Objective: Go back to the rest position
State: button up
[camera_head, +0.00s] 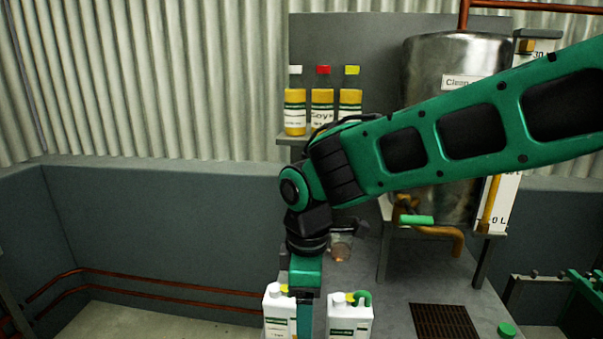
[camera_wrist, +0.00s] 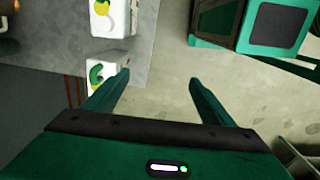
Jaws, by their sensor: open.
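My gripper (camera_wrist: 160,84) is open, with its two green fingers spread and only bare floor showing between them. In the wrist view a white jug (camera_wrist: 120,52) with a green handle stands at the counter's edge, just left of the left finger. The fingertips cannot be made out there.
A grey counter (camera_head: 395,290) holds a dark grate (camera_head: 444,322) at right. A steel tank (camera_head: 420,75) with an orange tap (camera_head: 440,232) stands behind my arm. Several bottles (camera_head: 322,105) sit on a shelf. Copper pipes (camera_head: 160,283) run along the low wall at left.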

jog(key=s+d+r+m, duration=0.15)
jog(key=d+m, duration=1.05)
jog(key=d, duration=1.3)
jog(key=s+d+f+m, duration=0.1)
jog(key=s+d+m, duration=1)
jog(key=s+d, duration=0.2)
jog(key=shift+s+d+f, duration=0.3)
jog(key=shift+s+d, duration=0.1)
jog(key=shift+d, duration=0.3)
jog(key=shift+w, duration=0.1)
jog(key=shift+w+f, duration=0.25)
jog(key=shift+w, duration=0.25)
jog(key=shift+c, duration=0.7)
